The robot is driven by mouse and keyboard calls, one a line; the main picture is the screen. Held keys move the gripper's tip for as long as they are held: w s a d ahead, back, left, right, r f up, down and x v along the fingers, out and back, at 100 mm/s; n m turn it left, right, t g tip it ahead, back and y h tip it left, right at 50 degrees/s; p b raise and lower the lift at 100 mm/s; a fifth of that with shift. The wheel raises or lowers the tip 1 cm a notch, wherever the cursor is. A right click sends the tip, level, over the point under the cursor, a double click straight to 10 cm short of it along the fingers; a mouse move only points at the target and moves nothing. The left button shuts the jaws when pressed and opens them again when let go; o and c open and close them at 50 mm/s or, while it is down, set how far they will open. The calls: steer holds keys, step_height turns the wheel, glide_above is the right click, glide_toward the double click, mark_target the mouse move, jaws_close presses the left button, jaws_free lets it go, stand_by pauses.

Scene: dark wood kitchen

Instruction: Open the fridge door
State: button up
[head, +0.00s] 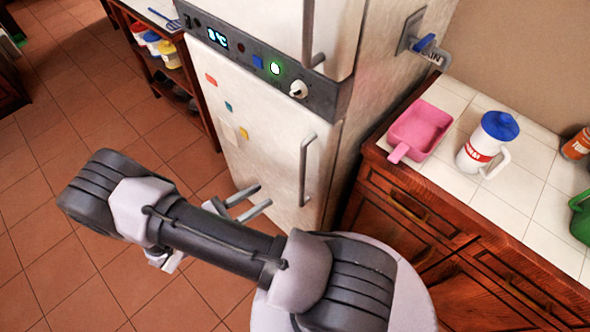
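The white fridge (255,125) stands at the centre of the head view, with a dark control panel across it. Its lower door (240,135) looks shut and carries a grey vertical handle (303,170) near its right edge. Part of the upper door (265,20) shows above the panel, with its own handle (309,35); it also looks shut. My gripper (263,196) is open and empty, in front of the lower door. Its two fingers point toward the right, left of the lower handle and apart from it. The fridge top is out of view.
A tiled counter (455,105) over wooden drawers stands right of the fridge, holding a pink scoop-like tray (420,128) and a white jug (485,140) with a blue lid. A wooden shelf (165,75) with containers stands at left. The tiled floor (110,110) at left is clear.

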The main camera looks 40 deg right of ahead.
mark_target(302, 171)
steer(key=d+b, duration=0.1)
steer(key=d, duration=0.4)
steer(key=s+d, duration=0.1)
steer(key=d, duration=0.3)
steer(key=d+b, duration=0.1)
steer(key=d, duration=0.4)
steer(key=shift+s+d+b, duration=0.3)
steer(key=shift+s, duration=0.1)
jaws_close()
stand_by(0.4)
